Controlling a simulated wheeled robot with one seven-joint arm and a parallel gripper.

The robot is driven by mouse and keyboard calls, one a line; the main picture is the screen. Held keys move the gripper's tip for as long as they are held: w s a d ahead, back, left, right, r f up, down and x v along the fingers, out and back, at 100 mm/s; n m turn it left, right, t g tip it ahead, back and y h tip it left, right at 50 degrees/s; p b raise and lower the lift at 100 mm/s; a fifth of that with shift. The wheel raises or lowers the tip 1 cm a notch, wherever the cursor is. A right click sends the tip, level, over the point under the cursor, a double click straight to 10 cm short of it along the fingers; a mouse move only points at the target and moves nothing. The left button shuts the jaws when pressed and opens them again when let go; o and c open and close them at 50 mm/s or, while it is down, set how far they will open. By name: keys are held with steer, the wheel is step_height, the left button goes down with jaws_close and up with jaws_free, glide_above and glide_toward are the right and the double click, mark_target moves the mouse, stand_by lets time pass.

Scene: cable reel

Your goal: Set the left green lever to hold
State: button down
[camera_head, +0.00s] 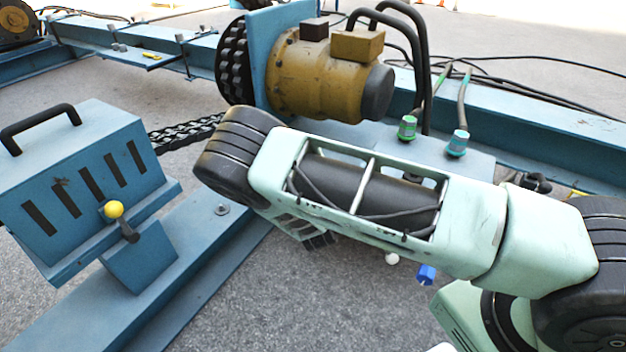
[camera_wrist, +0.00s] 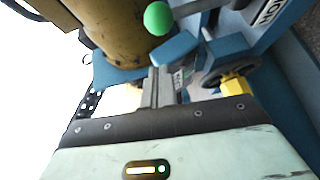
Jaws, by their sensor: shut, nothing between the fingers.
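In the wrist view a green ball knob (camera_wrist: 158,18) sits at the top centre, with a grey shaft running from it to the upper right; I take it to be a green lever. Whether it is the left one, and where its hold position lies, I cannot tell. My gripper (camera_wrist: 153,82) is shut and empty, its narrow fingers pointing up the picture below the knob. A gap shows between fingertips and knob in the picture; the depth is unclear.
A yellow motor (camera_head: 318,77) stands behind my arm. A blue slotted box (camera_head: 90,165) with a yellow-knobbed lever (camera_head: 114,210) is at left. A yellow part (camera_wrist: 235,85) by a dark wheel lies right of my fingers.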

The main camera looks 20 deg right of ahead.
steer(key=p+v, duration=0.2)
steer(key=v, duration=0.7)
steer(key=shift+s+r, duration=0.35)
steer(key=shift+a, duration=0.1)
